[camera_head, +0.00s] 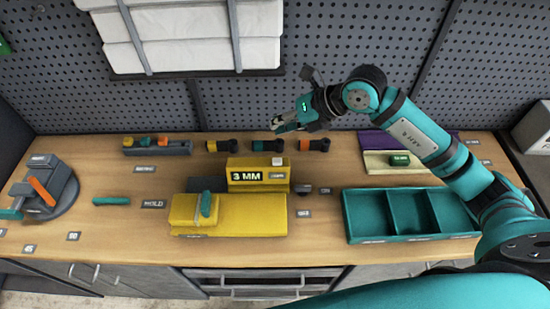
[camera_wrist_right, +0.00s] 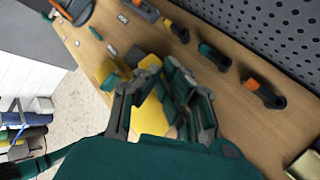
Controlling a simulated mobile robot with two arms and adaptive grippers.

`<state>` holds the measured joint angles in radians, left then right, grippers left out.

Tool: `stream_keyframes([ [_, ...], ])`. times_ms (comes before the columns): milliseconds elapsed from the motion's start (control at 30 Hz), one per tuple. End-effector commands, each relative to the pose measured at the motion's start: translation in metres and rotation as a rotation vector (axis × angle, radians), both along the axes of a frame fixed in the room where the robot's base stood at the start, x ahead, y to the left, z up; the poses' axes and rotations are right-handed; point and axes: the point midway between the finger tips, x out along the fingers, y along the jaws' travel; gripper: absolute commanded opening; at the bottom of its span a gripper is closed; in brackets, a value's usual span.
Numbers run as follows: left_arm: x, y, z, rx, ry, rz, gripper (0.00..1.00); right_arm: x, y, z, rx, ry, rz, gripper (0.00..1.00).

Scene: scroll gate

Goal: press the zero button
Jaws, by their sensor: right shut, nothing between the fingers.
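A yellow box (camera_head: 245,180) with a display reading "3 MM" stands at the middle of the bench. A small pale button (camera_head: 277,161) sits on its top right; its marking is too small to read, so I cannot tell if it is the zero button. A yellow block with a teal lever (camera_head: 206,206) stands in front of the box. My right gripper (camera_head: 277,125) is shut and empty, above the bench behind the box and apart from it. In the right wrist view its fingers (camera_wrist_right: 163,72) partly hide yellow parts (camera_wrist_right: 110,70). My left gripper is not in view.
A teal divided tray (camera_head: 412,232) lies at right, a clamp-like device (camera_head: 42,188) at far left. A pegboard wall (camera_head: 340,40) rises behind.

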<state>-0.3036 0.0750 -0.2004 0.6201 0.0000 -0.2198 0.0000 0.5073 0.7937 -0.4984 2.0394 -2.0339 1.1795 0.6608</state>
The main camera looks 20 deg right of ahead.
Motion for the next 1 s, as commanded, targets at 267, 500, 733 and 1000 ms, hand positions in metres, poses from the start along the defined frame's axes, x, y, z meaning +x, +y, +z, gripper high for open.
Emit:
stream_keyframes([
  [267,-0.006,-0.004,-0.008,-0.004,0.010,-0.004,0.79,0.000,0.000,-0.012,0.000,0.001,0.001,0.00],
  [500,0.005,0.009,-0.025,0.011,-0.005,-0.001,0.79,0.000,0.000,-0.041,0.002,0.002,0.000,0.00],
  [733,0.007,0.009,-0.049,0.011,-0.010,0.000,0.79,0.000,0.000,-0.076,0.001,0.000,0.001,0.00],
  [1000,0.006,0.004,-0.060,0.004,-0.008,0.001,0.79,0.000,0.000,-0.089,0.001,-0.001,0.001,0.00],
])
